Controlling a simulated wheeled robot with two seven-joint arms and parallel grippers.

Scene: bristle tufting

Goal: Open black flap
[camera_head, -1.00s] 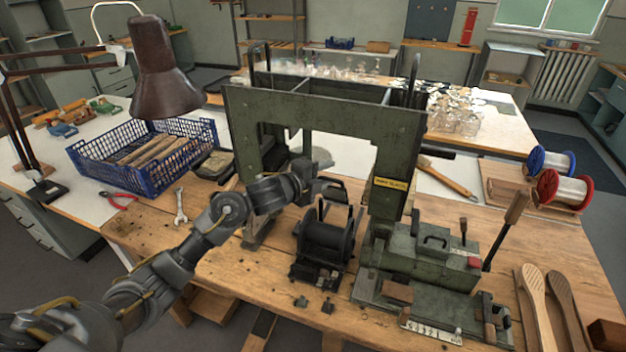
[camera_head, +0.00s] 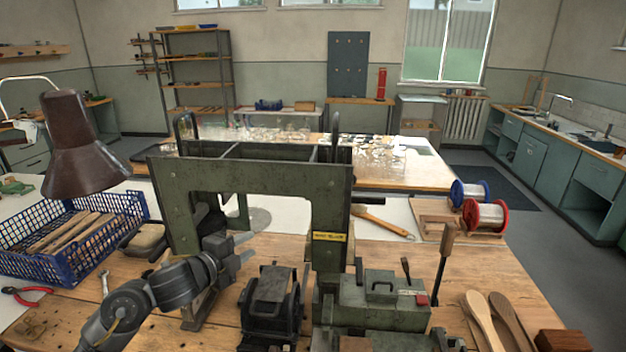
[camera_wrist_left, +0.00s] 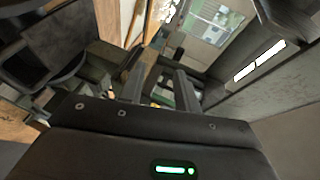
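A black unit (camera_head: 270,318) stands on the bench in front of the green machine frame (camera_head: 250,174). A flat dark panel (camera_head: 272,284) sits on its upper part between two dark sides; I cannot tell for certain whether this is the black flap. My left gripper (camera_head: 246,247) is above and behind the unit, to the left of its middle, near the frame's opening. In the left wrist view the fingers (camera_wrist_left: 160,88) stand apart with nothing clearly held between them. A dark part at the upper left of that view is too close to identify. My right gripper is not in view.
A blue crate (camera_head: 75,245) with wooden pieces stands at the left below a brown lamp (camera_head: 82,150). A green lever machine (camera_head: 385,300) stands close to the right of the black unit. Red and blue spools (camera_head: 484,216) and wooden brush handles (camera_head: 485,320) lie farther right.

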